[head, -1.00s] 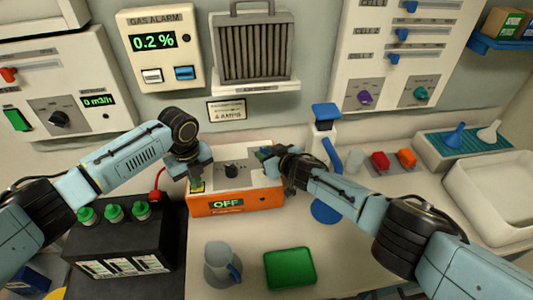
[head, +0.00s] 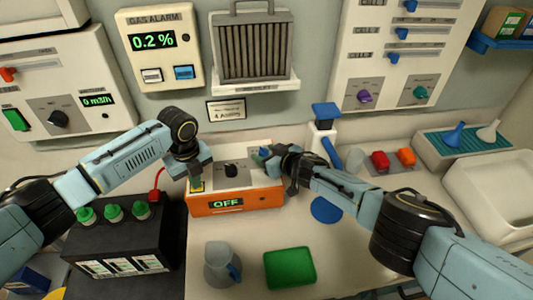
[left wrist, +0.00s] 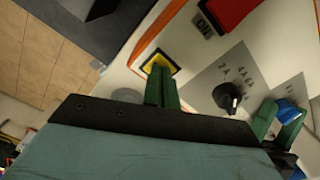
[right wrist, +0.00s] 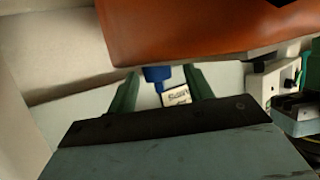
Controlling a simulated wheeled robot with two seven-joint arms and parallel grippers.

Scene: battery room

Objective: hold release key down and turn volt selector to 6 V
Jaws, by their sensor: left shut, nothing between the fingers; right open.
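The orange charger (head: 235,200) with a pale top shows OFF on its front. A yellow-edged key (left wrist: 176,60), which looks like the release key, is at the top's left end. My left gripper (head: 196,186) is shut and empty, its tips at this key and covering part of it; whether it is pressed down I cannot tell. A blue knob (head: 264,153), apparently the volt selector, is at the right end; its setting is unreadable. My right gripper (right wrist: 157,80) is open, its fingers on either side of the blue knob (right wrist: 157,73). A black knob (head: 231,171) with amp marks sits between.
A black battery (head: 120,240) with green caps stands at the left. A grey jug (head: 220,262) and green tray (head: 290,267) are in front of the charger. A blue-topped stand (head: 325,112) is behind my right arm.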

